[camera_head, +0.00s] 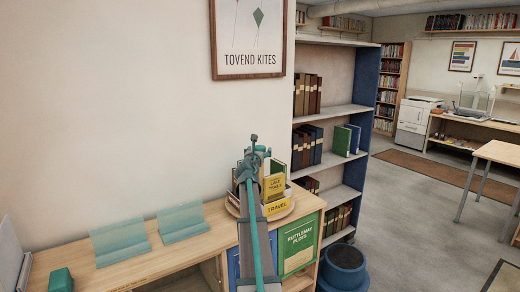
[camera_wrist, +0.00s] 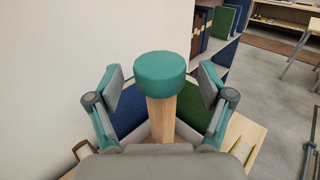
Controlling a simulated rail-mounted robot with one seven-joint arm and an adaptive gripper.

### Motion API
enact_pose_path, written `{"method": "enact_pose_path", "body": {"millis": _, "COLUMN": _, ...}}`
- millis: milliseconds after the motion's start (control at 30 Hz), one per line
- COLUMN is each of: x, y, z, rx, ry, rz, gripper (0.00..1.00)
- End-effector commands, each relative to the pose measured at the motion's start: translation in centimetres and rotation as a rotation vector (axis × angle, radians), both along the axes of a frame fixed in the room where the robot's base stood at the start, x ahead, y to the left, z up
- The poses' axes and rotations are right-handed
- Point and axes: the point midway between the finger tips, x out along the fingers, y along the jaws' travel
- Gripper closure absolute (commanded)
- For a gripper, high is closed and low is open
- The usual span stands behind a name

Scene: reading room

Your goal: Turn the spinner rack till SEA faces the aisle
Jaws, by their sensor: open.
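The spinner rack stands on the wooden counter, its round wooden base (camera_head: 284,211) partly hidden by my arm. A yellow TRAVEL label (camera_head: 277,207) faces my body camera, below a yellow book marked Lake Trails (camera_head: 274,186). No SEA label is readable in either view. In the wrist view, the rack's teal knob (camera_wrist: 160,66) tops a wooden post (camera_wrist: 162,118), with blue (camera_wrist: 130,112) and green (camera_wrist: 193,103) panels or books around it. My gripper (camera_wrist: 161,82) is open, one finger on each side of the knob, with visible gaps. It also shows above the rack (camera_head: 254,150).
The counter (camera_head: 150,262) holds two clear teal stands (camera_head: 182,222) and a small teal block (camera_head: 61,280) to the left. A wall lies close behind. A blue bookcase (camera_head: 362,100) and a round blue bin (camera_head: 344,268) stand right of the rack.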

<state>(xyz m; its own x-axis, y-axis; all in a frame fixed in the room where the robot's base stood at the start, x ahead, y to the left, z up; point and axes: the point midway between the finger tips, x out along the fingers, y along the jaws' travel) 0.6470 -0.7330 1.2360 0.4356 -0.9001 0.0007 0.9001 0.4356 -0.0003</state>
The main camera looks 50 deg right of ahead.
Motion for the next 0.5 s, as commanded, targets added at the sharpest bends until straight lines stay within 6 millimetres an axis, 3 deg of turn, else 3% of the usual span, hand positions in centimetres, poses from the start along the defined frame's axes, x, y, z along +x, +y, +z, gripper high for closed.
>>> {"method": "enact_pose_path", "body": {"millis": 133, "x": 0.77, "y": -1.49, "z": 0.02, "rx": 0.001, "ry": 0.0, "rz": 0.0, "gripper": 0.2}}
{"method": "enact_pose_path", "body": {"millis": 467, "x": 0.83, "y": -1.72, "z": -0.08, "rx": 0.001, "ry": 0.0, "rz": 0.0, "gripper": 0.2}}
{"method": "enact_pose_path", "body": {"millis": 500, "x": 0.84, "y": -1.71, "z": -0.07, "rx": 0.001, "ry": 0.0, "rz": 0.0, "gripper": 0.26}}
